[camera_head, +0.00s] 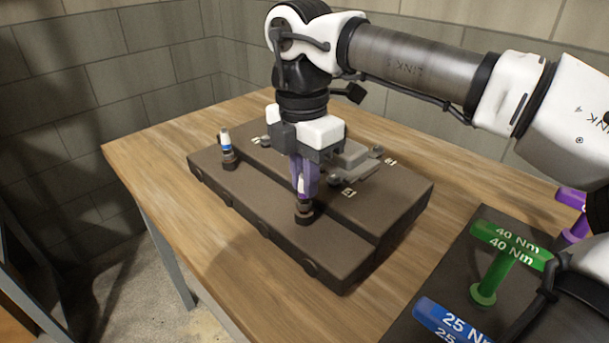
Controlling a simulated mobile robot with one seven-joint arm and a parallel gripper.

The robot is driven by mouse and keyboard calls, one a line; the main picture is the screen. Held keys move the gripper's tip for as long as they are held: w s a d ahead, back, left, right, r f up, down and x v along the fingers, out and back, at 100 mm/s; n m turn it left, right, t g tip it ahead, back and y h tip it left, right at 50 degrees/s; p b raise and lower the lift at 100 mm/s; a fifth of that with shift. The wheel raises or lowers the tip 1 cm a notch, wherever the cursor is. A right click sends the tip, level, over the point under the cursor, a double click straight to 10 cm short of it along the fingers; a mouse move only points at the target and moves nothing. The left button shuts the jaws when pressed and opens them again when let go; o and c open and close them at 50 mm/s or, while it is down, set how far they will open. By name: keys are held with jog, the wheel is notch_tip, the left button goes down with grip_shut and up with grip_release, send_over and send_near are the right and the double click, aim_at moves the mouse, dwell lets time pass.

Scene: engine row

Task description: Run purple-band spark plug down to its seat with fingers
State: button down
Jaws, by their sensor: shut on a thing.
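My gripper (304,190) points straight down over the front step of the dark brown engine block (340,250). Its fingers are shut on the purple-band spark plug (301,184), whose purple and white part shows between them. The plug stands upright above a dark round well (304,213) in the block. The fingers hide much of the plug, and I cannot tell how deep it sits.
A blue-band spark plug (226,145) stands upright at the block's left end. At right, a dark mat (420,268) holds a green 40 Nm wrench (497,262), a blue 25 Nm wrench (447,322) and a purple tool (574,215). The wooden table (215,240) is bare in front-left.

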jog(key=c, duration=1.3)
grip_release()
notch_tip(320, 180, up, 12)
jog(key=shift+w+a+r+p, duration=0.15)
jog(key=shift+p, duration=0.5)
jog(key=shift+r+p, duration=0.55)
jog(key=shift+r, duration=0.2)
notch_tip(320, 180, down, 15)
jog(key=n+p, duration=0.1)
jog(key=n, duration=0.6)
jog(key=n+t+p, duration=0.1)
jog(key=n, duration=0.6)
jog(key=shift+f+y+p, duration=0.1)
jog(key=shift+y+p, duration=0.3)
